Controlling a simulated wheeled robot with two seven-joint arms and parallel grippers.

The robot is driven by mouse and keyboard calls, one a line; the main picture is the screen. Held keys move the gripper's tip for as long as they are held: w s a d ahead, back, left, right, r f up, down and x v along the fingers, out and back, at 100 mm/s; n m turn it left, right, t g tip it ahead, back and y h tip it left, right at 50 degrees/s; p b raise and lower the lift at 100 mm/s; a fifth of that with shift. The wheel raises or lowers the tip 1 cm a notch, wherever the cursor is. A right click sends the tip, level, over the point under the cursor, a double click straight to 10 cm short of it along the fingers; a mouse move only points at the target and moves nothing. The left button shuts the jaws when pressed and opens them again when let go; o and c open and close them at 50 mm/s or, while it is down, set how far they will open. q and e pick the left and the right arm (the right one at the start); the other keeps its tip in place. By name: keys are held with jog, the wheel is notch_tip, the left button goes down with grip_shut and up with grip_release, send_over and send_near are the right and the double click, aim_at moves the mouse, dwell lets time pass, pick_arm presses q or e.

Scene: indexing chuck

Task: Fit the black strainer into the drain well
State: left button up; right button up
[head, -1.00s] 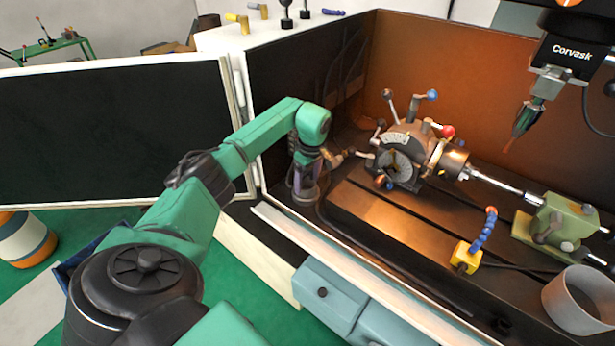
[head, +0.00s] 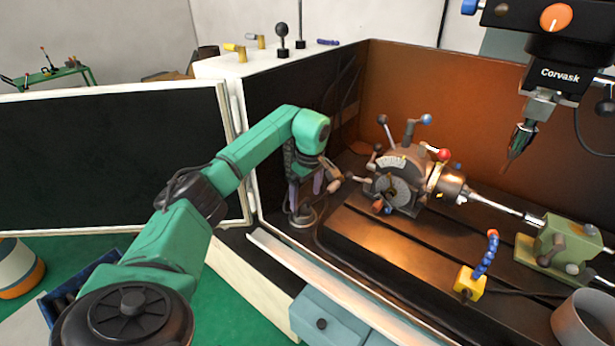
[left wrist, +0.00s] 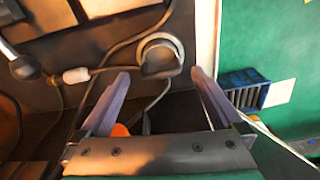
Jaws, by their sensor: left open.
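The drain well (left wrist: 172,38) shows in the left wrist view as a pale round rim on the dark machine bed. The black strainer (left wrist: 158,62) is a dark round piece at that rim; whether it is fully seated or tilted I cannot tell. In the head view the well's ring (head: 302,221) lies in the near left corner of the bed, partly hidden by my gripper. My left gripper (head: 305,196) is open above it, with its purple fingers apart. In the left wrist view the open fingers (left wrist: 160,76) stand either side of the strainer, with nothing clamped between them. My right gripper is out of view.
The indexing chuck (head: 396,188) with its handled levers stands right of my gripper. A pale-handled lever (head: 334,186) is close beside the fingers. A cable (left wrist: 115,48) runs near the well. The enclosure's front rail (head: 300,262) lies on the near side.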

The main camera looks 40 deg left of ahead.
pick_arm(q)
notch_tip(320, 180, up, 9)
jog(key=d, duration=0.1)
jog(key=shift+b, duration=0.3)
jog(key=shift+s, duration=0.1)
